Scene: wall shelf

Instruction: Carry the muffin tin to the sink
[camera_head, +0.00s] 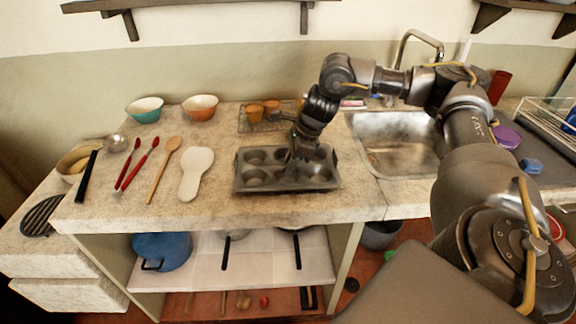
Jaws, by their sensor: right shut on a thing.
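The grey muffin tin (244,183) lies on the stone counter, left of the sink, close to the counter's front edge. Its several cups look empty. My right gripper (303,152) reaches down over the tin's back right part and is shut on it; the arm and hand hide some of the cups there. I cannot tell whether the tin is lifted off the counter. The metal sink (398,157) is set in the counter to the right of the tin, partly behind my right arm. My left gripper is not in view.
A wire rack (247,122) with muffins (254,113) stands just behind the tin. A spoon rest (196,172), wooden spoon (164,168) and two bowls (200,107) are to the left. A faucet (420,42) rises behind the sink. A dark drying mat and dish rack are right.

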